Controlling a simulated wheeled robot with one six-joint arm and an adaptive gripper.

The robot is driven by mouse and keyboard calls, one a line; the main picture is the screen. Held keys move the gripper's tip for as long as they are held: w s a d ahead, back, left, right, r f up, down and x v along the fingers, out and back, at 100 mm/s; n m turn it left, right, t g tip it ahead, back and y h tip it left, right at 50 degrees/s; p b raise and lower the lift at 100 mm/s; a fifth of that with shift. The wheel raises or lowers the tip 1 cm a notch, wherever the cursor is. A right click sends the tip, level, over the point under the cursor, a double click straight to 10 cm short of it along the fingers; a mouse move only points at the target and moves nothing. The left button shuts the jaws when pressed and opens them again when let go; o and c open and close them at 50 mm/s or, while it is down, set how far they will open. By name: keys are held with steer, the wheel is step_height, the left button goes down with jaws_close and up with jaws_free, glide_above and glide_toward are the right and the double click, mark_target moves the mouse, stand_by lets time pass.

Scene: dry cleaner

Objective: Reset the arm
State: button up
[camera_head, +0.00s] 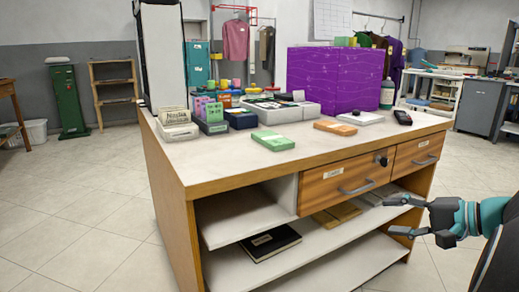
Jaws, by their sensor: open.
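My gripper (399,216) is in the camera_head view at the lower right, with dark fingers and a teal wrist. Its two fingers point left and are spread apart, with nothing between them. It is in front of the right end of the wooden counter (190,187), below the level of the drawers. I cannot tell how far it is from the counter's front. Part of my arm shows at the right edge; the rest is out of view.
On the counter top lie a green packet (272,140), an orange packet (335,128), a purple box (333,78) and a dark handheld device (402,117). The drawers (345,184) are shut. The floor at left is clear.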

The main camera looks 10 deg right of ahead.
steer(key=s+a+f+n+g+h+p, duration=0.1)
steer(key=s+a+n+g, duration=0.15)
steer(key=a, duration=0.45)
steer(key=s+a+f+n+g+h+p, duration=0.1)
steer(key=s+a+g+p, duration=0.15)
steer(key=a, duration=0.45)
steer(key=s+a+n+h+p, duration=0.4)
steer(key=s+a+n+h, duration=0.2)
steer(key=s, duration=0.3)
steer(key=shift+a+r+n+h, duration=0.2)
steer(key=shift+r+n+h, duration=0.15)
steer(key=shift+n, duration=0.2)
